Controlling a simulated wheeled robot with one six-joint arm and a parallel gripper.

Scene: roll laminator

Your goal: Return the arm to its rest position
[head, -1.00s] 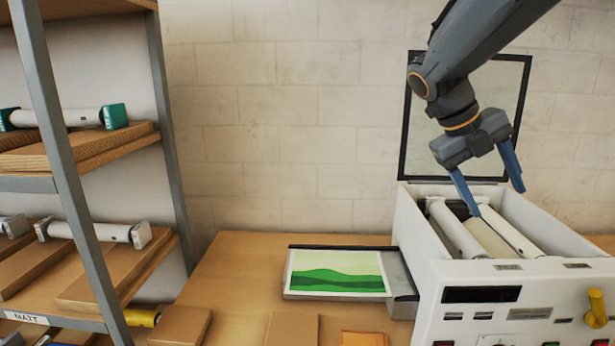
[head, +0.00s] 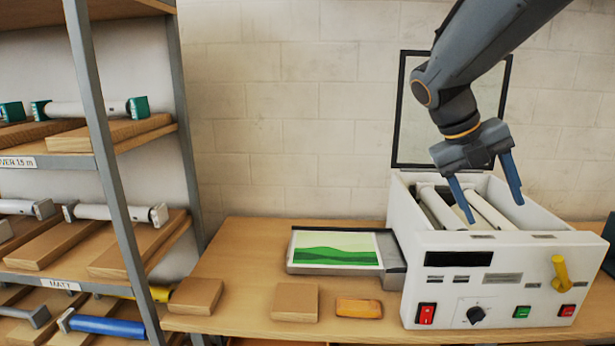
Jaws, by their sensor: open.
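My gripper (head: 487,203) hangs from my arm at the upper right, with its two blue fingers apart and nothing between them. It is in front of or over the open top of the white laminator (head: 500,255); the exact gap cannot be told. White rollers (head: 440,207) show inside the laminator. Its dark-framed lid (head: 401,110) stands raised behind, partly hidden by my arm. A green landscape picture (head: 337,249) lies on the grey feed tray (head: 320,269) left of the laminator.
A metal shelf rack (head: 110,165) with film rolls on wooden blocks stands at the left. Wooden blocks (head: 296,302) and an orange block (head: 358,308) lie along the table's front edge. A yellow handle (head: 561,273) sticks out of the laminator's front.

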